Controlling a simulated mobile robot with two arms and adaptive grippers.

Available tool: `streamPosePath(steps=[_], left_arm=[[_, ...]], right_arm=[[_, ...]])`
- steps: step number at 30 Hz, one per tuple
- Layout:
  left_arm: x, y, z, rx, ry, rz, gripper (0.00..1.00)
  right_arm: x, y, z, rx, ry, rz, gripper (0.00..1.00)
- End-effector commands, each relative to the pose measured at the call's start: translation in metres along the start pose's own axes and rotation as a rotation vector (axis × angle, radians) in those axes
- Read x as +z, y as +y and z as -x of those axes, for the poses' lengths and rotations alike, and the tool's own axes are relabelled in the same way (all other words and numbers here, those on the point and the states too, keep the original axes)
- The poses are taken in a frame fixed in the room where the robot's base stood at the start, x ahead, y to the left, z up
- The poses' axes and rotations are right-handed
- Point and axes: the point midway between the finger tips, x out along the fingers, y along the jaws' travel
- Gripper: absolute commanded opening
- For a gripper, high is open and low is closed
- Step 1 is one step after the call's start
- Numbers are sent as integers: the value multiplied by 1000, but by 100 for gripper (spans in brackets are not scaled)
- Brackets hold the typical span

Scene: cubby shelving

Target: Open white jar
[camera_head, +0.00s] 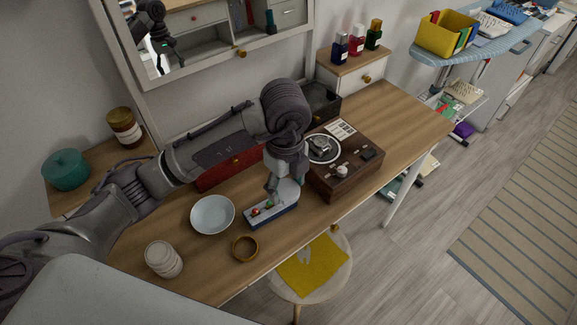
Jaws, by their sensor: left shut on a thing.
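A white ridged jar (163,259) stands upright on the wooden desk at the lower left, beside my left arm. It looks closed, with its top in place. My left gripper (271,188) points down at the middle of the desk, well to the right of the jar. Its fingers are at a small blue and white box (272,215) with small colored items in it, and are shut on it. Which part of the box they hold is too small to tell. My right gripper is not in view.
A pale bowl (213,215) and a brass ring-shaped item (245,248) lie between jar and box. A brown wooden device (345,177) stands right of the gripper. The desk's right end (410,122) is clear. A stool with a yellow cloth (314,266) is in front.

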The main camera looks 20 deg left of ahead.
Motion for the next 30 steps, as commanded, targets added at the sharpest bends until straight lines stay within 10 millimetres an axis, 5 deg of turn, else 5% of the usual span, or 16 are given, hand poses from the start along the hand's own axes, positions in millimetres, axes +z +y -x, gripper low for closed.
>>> streamPosePath(steps=[7, 21, 30], left_arm=[[5, 0, -10, 2, -1, 198, 21], [97, 27, -65, 3, -2, 203, 21], [111, 31, -88, 2, 0, 199, 21]], right_arm=[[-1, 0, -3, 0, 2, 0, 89], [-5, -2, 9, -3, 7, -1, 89], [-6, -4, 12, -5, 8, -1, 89]])
